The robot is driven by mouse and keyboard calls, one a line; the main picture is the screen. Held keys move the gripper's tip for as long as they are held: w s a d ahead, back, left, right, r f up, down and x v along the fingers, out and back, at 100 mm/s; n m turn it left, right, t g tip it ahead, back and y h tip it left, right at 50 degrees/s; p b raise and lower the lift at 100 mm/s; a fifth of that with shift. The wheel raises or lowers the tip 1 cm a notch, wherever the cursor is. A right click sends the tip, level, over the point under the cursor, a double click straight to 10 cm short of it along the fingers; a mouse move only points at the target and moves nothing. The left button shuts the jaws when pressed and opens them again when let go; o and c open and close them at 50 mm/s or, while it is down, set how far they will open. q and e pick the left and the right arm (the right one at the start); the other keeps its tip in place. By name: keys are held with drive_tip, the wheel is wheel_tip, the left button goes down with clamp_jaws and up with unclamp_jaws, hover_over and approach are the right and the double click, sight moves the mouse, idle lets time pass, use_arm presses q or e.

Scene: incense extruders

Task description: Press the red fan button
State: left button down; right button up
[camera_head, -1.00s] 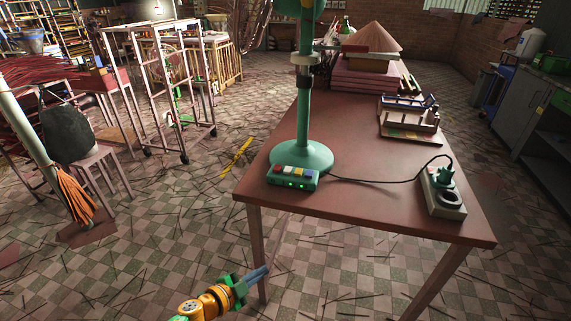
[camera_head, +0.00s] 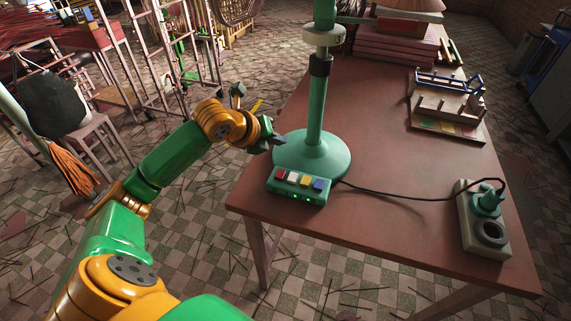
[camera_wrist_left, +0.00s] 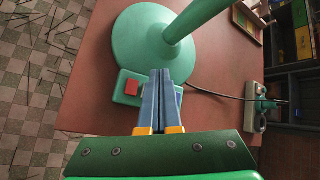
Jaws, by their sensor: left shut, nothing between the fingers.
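The green fan (camera_head: 313,150) stands on the brown table, with its round base near the table's front left. Its control box (camera_head: 298,197) in front of the base carries red, white, yellow and blue buttons. The red button (camera_head: 280,174) is the leftmost; it also shows in the left wrist view (camera_wrist_left: 132,87), left of my fingers. My left gripper (camera_wrist_left: 166,72) is shut and empty, and its fingers hide the middle of the box there. In the head view my left gripper (camera_head: 277,139) is small, beside the left of the fan base and apart from the red button. My right gripper is out of view.
A power strip (camera_head: 484,225) with a plugged-in cable (camera_head: 410,197) lies at the table's right front. A wooden rack (camera_head: 449,103) and stacked red boards (camera_head: 395,45) stand farther back. The middle of the table (camera_head: 385,160) is clear. A stool (camera_head: 100,138) stands on the floor at left.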

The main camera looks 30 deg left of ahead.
sight(278, 176)
use_arm(q)
drive_tip(key=shift+f, duration=0.15)
wheel_tip(278, 176, down, 9)
drive_tip(key=b, duration=0.7)
drive_tip(key=shift+w, duration=0.1)
idle(1.7)
drive_tip(key=shift+f+b, duration=0.35)
drive_tip(key=shift+b, duration=0.15)
